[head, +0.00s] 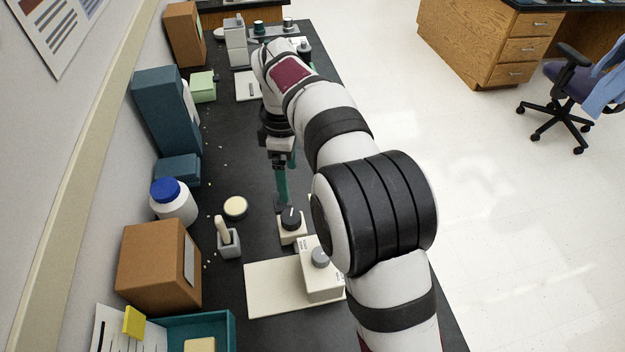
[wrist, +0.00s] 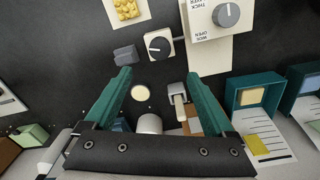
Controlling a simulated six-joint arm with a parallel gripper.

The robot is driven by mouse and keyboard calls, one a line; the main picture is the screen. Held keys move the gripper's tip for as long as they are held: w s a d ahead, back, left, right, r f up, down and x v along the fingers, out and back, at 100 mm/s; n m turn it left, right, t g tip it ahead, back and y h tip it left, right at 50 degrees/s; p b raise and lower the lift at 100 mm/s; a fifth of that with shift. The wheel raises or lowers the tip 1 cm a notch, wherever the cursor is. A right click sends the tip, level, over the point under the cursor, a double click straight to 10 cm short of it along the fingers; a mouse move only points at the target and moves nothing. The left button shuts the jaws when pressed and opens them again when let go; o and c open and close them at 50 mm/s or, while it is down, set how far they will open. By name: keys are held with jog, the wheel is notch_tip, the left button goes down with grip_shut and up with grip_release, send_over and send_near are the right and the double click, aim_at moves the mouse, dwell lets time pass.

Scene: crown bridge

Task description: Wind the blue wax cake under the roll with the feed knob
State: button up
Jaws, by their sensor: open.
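My gripper (wrist: 158,77) is open and empty, its two teal fingers apart. In the head view its fingers (head: 281,187) hang down just behind a cream box with a black knob (head: 291,217). That black knob (wrist: 159,45) has a white pointer and appears beyond the fingertips, with no finger on it. A grey knob (head: 320,257) sits on a larger cream housing; it also shows in the wrist view (wrist: 227,14), beside printed words including "OPEN". I cannot tell from labels which knob is the feed knob. I cannot pick out the blue wax cake or the roll.
A dark grey block (wrist: 125,54) is beside the black knob's box. A round cream disc (head: 235,207), a grey holder (head: 228,240), a blue-lidded white jar (head: 172,201) and a cardboard box (head: 160,265) stand left. A teal tray (head: 233,330) is in front. Dark bench shows between them.

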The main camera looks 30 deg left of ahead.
aim_at(293, 216)
notch_tip(293, 216, down, 14)
jog(key=shift+d+f, duration=0.1)
jog(key=c, duration=1.4)
jog(key=shift+m, duration=0.3)
